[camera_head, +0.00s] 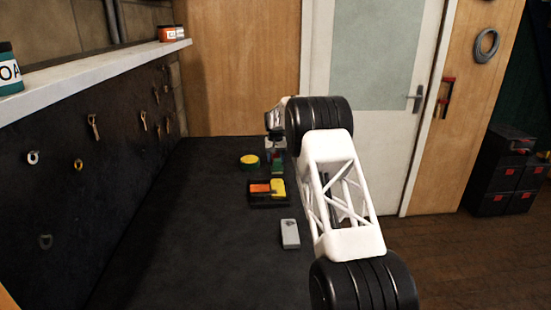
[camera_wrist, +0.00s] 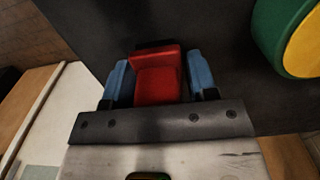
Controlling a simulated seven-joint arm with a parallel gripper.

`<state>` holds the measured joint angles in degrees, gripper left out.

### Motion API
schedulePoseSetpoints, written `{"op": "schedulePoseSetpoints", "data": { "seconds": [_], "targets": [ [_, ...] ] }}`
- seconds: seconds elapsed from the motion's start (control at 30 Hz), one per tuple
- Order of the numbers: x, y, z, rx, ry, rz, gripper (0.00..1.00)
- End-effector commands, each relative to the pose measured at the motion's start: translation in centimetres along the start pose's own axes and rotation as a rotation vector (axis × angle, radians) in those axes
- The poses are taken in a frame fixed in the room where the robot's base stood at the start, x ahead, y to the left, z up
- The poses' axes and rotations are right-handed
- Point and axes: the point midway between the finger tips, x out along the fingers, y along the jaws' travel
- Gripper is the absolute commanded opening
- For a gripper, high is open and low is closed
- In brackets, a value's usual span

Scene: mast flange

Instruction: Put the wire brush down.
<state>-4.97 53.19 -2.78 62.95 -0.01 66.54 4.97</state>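My gripper (camera_wrist: 158,84) has two blue fingers, one on each side of a red block-like piece, and seems to be shut on it. I take this red piece to be part of the wire brush (camera_wrist: 158,86); no bristles show in the wrist view. In the head view my gripper (camera_head: 272,155) is small and partly hidden at the far end of my arm, over the dark bench top (camera_head: 190,240). A small green piece (camera_head: 278,168) shows just below the fingers; I cannot tell whether it belongs to the brush or is separate.
A round green and yellow tin (camera_head: 249,161) stands left of my gripper; it is large in the wrist view (camera_wrist: 295,40). The bench's left side is clear.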

Motion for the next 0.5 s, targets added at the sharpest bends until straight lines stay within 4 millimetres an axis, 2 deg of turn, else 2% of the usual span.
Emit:
{"op": "schedulePoseSetpoints", "data": {
  "seconds": [0.5],
  "targets": [
    [-0.57, 0.00, 0.00, 0.000, 0.000, 0.000, 0.61]
  ]
}}
